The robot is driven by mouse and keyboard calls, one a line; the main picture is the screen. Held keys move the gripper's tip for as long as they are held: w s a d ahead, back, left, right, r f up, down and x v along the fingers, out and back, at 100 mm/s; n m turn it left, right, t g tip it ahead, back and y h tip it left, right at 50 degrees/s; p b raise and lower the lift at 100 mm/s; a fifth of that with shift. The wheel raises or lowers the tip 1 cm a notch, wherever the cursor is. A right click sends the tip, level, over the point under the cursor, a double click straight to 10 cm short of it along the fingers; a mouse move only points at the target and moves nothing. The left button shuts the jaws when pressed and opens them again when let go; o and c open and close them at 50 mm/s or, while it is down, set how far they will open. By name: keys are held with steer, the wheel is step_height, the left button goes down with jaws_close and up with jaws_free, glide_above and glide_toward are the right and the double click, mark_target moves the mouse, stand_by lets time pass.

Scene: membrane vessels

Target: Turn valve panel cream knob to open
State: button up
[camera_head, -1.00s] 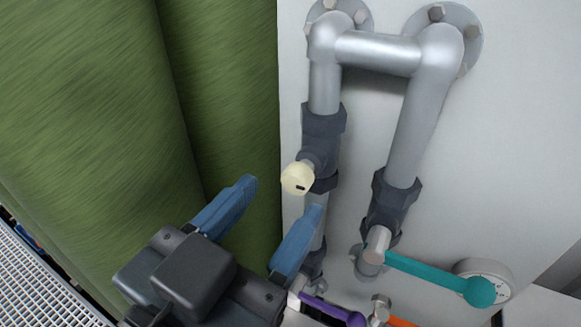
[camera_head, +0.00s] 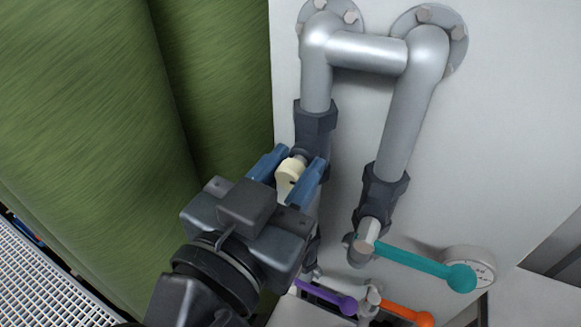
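The cream knob (camera_head: 289,172) sits on the dark valve body (camera_head: 315,130) of the left grey pipe. My gripper (camera_head: 291,170) is at the knob, with one blue finger on its left and one on its right. The fingers are apart, and the knob is between them. I cannot tell whether either finger touches it. Part of the knob is hidden by the right finger and the gripper body.
A teal lever (camera_head: 425,265) is on the right pipe's valve, near a round gauge (camera_head: 470,267). A purple lever (camera_head: 330,297) and an orange lever (camera_head: 405,313) are below. Green vessels (camera_head: 90,130) stand close on the left. The pale panel (camera_head: 500,130) is clear at right.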

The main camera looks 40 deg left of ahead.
steer(key=c, duration=0.6)
steer(key=shift+o, duration=0.2)
